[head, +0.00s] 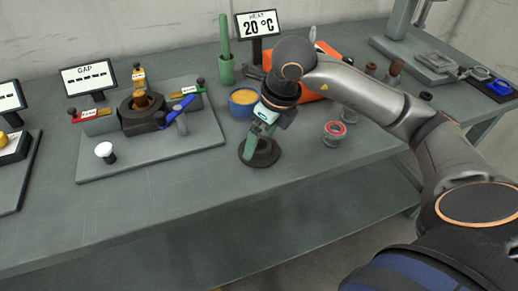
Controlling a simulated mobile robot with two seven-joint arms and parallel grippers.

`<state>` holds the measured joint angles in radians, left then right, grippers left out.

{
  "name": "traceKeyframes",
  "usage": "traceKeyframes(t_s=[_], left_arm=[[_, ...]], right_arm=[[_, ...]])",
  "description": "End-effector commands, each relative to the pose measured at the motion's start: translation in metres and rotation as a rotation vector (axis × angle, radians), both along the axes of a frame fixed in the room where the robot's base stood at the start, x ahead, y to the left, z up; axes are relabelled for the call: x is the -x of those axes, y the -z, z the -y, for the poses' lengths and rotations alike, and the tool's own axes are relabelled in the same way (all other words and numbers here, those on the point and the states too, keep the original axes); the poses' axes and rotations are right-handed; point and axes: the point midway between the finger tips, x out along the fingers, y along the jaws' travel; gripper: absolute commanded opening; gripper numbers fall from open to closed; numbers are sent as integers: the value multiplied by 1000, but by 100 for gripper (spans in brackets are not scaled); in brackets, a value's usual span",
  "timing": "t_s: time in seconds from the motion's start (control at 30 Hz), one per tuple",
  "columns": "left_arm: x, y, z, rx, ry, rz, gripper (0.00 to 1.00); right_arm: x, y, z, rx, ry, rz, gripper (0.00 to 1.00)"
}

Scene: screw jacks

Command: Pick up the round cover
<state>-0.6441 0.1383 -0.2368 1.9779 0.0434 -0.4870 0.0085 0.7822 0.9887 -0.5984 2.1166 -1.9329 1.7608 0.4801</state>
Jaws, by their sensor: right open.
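A dark round disc, which looks like the round cover (270,157), lies flat on the grey bench near its front edge, in the middle of the head view. My right gripper (251,150) reaches down over it from the upper right, with its green fingers at the disc's middle. The gripper is open. The fingers hide part of the disc, and I cannot tell whether they touch it. My left gripper is not in view.
A grey plate (150,160) with a dark round fixture (142,118) and coloured levers stands to the left. A blue cup (243,102) and an orange case (318,82) stand behind. A red-rimmed jar (333,133) is to the right. The bench's front left is clear.

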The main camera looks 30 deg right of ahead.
Motion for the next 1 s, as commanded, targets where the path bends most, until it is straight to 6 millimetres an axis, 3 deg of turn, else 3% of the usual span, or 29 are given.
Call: traceKeyframes(t_s=[0.1, 0.37, 1.0], left_arm=[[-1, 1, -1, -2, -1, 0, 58], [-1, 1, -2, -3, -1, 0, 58], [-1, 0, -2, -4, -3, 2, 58]], right_arm=[[-2, 10, -1, 0, 0, -1, 95], [-3, 11, -1, 1, -1, 0, 93], [-3, 11, -1, 1, 0, 1, 21]])
